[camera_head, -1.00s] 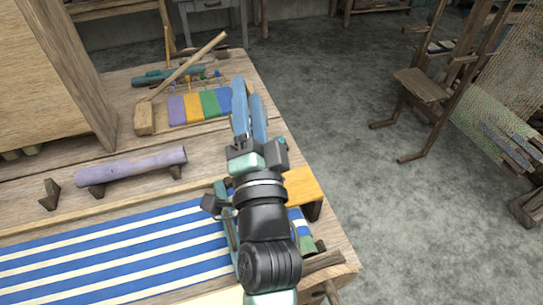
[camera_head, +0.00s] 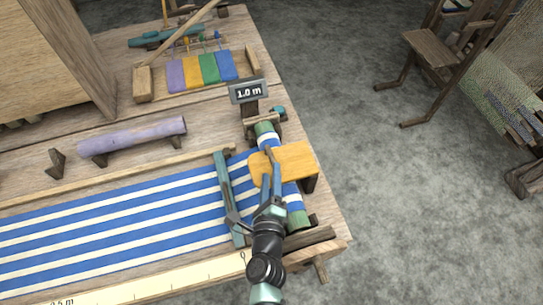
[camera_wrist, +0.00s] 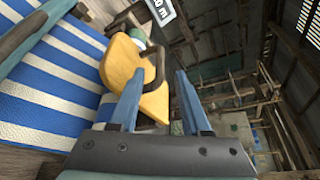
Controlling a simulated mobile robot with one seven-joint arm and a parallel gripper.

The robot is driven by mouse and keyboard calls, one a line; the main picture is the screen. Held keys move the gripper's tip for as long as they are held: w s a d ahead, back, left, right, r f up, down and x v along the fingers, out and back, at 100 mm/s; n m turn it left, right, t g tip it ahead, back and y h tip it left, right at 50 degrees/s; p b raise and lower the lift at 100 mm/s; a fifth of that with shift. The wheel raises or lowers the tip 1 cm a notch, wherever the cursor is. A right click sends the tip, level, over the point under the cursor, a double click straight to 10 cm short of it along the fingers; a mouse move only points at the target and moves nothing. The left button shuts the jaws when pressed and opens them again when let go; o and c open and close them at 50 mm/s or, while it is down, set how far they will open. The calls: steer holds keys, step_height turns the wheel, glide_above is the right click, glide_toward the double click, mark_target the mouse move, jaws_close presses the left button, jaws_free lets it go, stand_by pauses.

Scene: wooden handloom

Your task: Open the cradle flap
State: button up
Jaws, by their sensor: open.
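The cradle flap is an orange-yellow wooden plate (camera_head: 296,158) lying across the striped cloth roll (camera_head: 297,219) at the loom's right end. In the wrist view the flap (camera_wrist: 122,62) fills the centre left and carries a dark curved handle (camera_wrist: 153,58). My gripper (camera_head: 270,172) is over the near left part of the flap, its blue fingers apart. In the wrist view my gripper (camera_wrist: 156,82) is open and empty, with the handle just ahead of and partly between its fingertips. I cannot tell whether a finger touches the handle.
A blue-grey bar (camera_head: 227,190) crosses the striped cloth (camera_head: 120,240) left of my gripper. A small display (camera_head: 248,92) reading 1.0 m stands behind the flap. A purple roll (camera_head: 133,138) lies at left. Open floor (camera_head: 400,220) is on the right.

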mark_target(272, 158)
steer(key=b+x, duration=0.1)
steer(key=x, duration=0.5)
steer(key=shift+w, duration=0.2)
steer(key=shift+c, duration=0.3)
jaws_close()
stand_by(1.0)
